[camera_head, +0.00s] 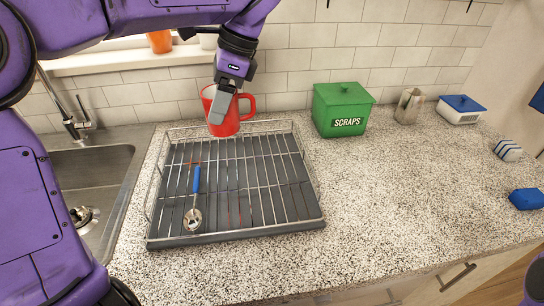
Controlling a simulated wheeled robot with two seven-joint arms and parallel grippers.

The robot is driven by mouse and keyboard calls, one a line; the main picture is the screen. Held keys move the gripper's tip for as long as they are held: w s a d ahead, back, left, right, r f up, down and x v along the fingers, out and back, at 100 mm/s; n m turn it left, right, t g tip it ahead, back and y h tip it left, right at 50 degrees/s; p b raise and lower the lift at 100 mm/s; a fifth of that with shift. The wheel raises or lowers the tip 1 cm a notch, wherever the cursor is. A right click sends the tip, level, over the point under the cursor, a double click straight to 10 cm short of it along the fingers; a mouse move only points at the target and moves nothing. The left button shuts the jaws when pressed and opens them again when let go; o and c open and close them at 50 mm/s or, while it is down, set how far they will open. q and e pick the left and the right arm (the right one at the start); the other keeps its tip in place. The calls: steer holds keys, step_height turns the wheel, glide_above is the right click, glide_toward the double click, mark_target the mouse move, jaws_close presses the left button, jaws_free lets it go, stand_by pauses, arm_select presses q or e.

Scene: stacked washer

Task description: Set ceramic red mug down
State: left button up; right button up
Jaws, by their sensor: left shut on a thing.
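The red mug (231,122) is at the back of the wire dish rack (234,240), its handle pointing right. It looks upright and overlaps the rack's back rail in the picture. My left gripper (222,112) points down and is shut on the mug, its fingers covering part of the mug's near side. Whether the mug's base touches the rack or hangs above it cannot be told. My right gripper is not in view.
A blue-handled spoon (196,190) lies in the rack. The sink (95,175) is at left. A green SCRAPS box (341,108), a metal pitcher (409,106) and a blue-lidded container (461,108) stand along the back.

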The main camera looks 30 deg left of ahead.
arm_select(q)
steer(key=shift+a, duration=0.3)
steer(key=w+d+f+p, duration=0.3)
steer(key=w+f, duration=0.2)
steer(key=w, duration=0.1)
steer(key=w+d+f+p, duration=0.3)
steer(key=w+f, duration=0.1)
steer(key=w, duration=0.3)
steer(key=shift+f, duration=0.4)
steer(key=shift+s+a+f+p, duration=0.1)
steer(key=shift+s+f+p, duration=0.1)
steer(key=shift+f+p, duration=0.9)
steer(key=shift+c, duration=0.5)
steer(key=shift+w+f+b, duration=0.1)
steer(key=shift+f+b, duration=0.2)
steer(key=shift+f, duration=0.15)
steer(key=o, duration=1.3)
steer(key=shift+o, duration=0.2)
steer(key=shift+r, duration=0.1)
